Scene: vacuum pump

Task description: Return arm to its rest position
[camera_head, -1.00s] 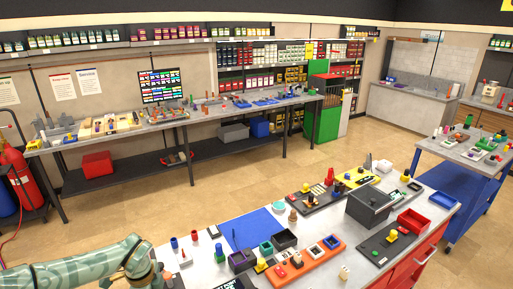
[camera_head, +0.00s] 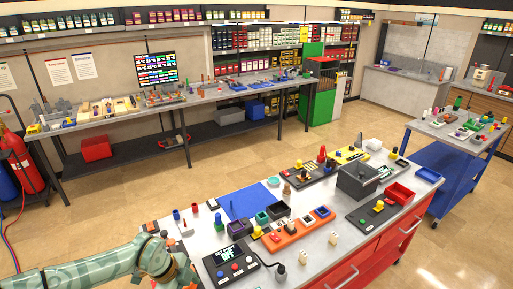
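My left arm (camera_head: 110,262) comes in from the lower left in the head view, with its wrist at the near left corner of the workbench (camera_head: 318,259). The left gripper's fingertips are not visible; they lie hidden or below the frame edge. My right arm and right gripper are not in view. On the bench near my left wrist sits a black control box (camera_head: 231,262) with a small screen and coloured buttons. A black knob-like part (camera_head: 281,272) stands beside it.
The bench holds a blue mat (camera_head: 246,202), an orange tray (camera_head: 298,236), a dark grey bin (camera_head: 360,181) and a red bin (camera_head: 400,193). A blue cart (camera_head: 466,186) stands at right, a long table (camera_head: 200,95) behind. Floor between them is clear.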

